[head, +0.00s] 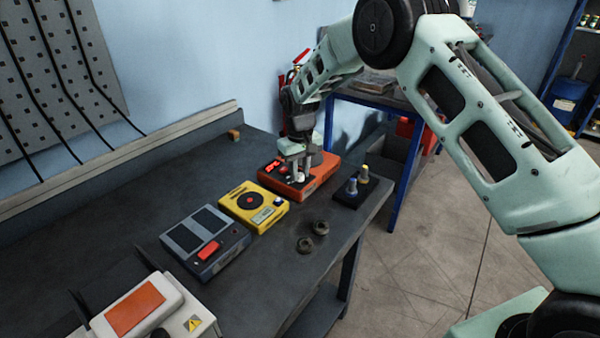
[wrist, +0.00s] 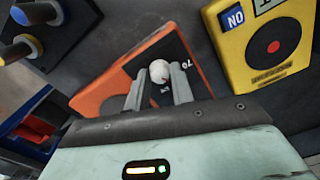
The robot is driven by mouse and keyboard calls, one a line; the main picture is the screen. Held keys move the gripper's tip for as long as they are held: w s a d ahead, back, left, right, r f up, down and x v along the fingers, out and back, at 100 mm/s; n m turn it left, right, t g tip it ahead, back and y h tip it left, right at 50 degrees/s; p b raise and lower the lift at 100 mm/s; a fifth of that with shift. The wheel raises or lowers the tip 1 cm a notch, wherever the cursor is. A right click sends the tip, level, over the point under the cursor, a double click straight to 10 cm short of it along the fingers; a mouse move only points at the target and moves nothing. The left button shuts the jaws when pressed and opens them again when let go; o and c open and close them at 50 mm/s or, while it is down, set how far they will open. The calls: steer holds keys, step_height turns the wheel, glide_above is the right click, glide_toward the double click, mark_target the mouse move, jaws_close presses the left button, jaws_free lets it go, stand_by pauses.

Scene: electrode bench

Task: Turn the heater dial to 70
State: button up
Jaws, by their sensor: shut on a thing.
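The heater is an orange box with a black top panel (head: 322,172) at the back right of the bench in the head view. It also shows in the wrist view (wrist: 95,103). Its round white dial (wrist: 159,70) sits between my two fingers in the wrist view, with a thin reddish mark on it. A printed 70 (wrist: 187,63) is on the panel just right of the dial. My gripper (head: 297,170) points down at the heater and is shut on the dial. Which number the dial points to cannot be told, and the fingers hide part of the scale.
A yellow device (head: 252,206) stands left of the heater, then a grey device (head: 205,240) with a red part. A black block with blue and yellow-topped pegs (head: 352,188) is at the right. Two dark rings (head: 312,236) lie near the front edge.

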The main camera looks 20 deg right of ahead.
mark_target(300, 174)
steer(key=n, duration=0.4)
steer(key=shift+n, duration=2.2)
steer(key=o, duration=1)
steer(key=shift+r, duration=0.1)
step_height(300, 174, up, 17)
steer(key=b, duration=0.3)
steer(key=shift+r, duration=0.15)
